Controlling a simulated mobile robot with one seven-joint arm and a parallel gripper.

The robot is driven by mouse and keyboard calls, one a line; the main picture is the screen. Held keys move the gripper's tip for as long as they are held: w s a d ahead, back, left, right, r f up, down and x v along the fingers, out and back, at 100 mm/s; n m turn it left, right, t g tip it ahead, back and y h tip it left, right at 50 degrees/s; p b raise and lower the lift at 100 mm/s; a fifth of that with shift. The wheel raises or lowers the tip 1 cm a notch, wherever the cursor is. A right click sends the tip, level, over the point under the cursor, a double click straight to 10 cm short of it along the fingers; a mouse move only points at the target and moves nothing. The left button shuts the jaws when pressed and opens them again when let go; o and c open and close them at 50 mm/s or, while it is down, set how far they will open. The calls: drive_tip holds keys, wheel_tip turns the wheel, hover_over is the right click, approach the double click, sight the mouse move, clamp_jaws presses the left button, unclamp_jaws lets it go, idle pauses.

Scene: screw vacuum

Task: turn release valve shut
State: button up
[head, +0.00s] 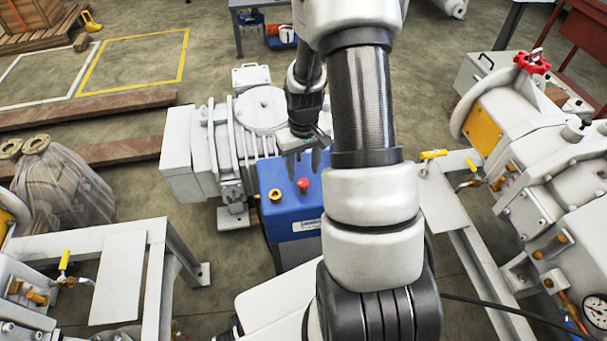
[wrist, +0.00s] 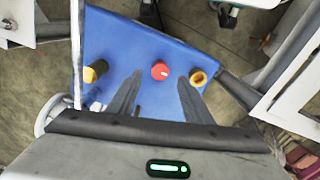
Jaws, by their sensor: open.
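No part is labelled as the release valve, so I cannot tell which one it is. The blue box (head: 290,220) has a red round knob (head: 302,185) and a yellow ring-shaped fitting (head: 275,194) on top. The wrist view shows the red knob (wrist: 160,71) between my fingers, the yellow ring (wrist: 198,77) to the right and a yellow-and-black knob (wrist: 95,72) to the left. My gripper (head: 301,165) is open and empty above the box, fingers pointing down. Yellow valve levers (head: 433,154) and (head: 64,262) sit on the machines at right and left.
A grey-white pump (head: 255,115) stands behind the blue box. The right machine has a red handwheel (head: 533,62) and a gauge (head: 596,312). A white frame (head: 125,275) stands at left, with a wrapped bundle (head: 62,185) behind it. Open floor lies behind.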

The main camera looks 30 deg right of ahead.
wheel_tip(320, 180, up, 13)
drive_tip(key=p, duration=0.2)
drive_tip(key=shift+r, duration=0.2)
wheel_tip(320, 180, up, 6)
drive_tip(key=t, duration=0.1)
hover_over(303, 183)
drive_tip(key=a, duration=0.2)
drive_tip(key=s+a+r+t, duration=0.1)
drive_tip(key=s+a+r, duration=0.35)
drive_tip(key=r, duration=0.35)
drive_tip(key=s+a+r+t, duration=0.4)
drive_tip(key=s+a+r, duration=0.2)
drive_tip(key=s+r, duration=0.45)
wheel_tip(303, 183, up, 15)
drive_tip(key=s+p, duration=0.1)
drive_tip(key=p, duration=1.6)
drive_tip(key=shift+s, duration=0.4)
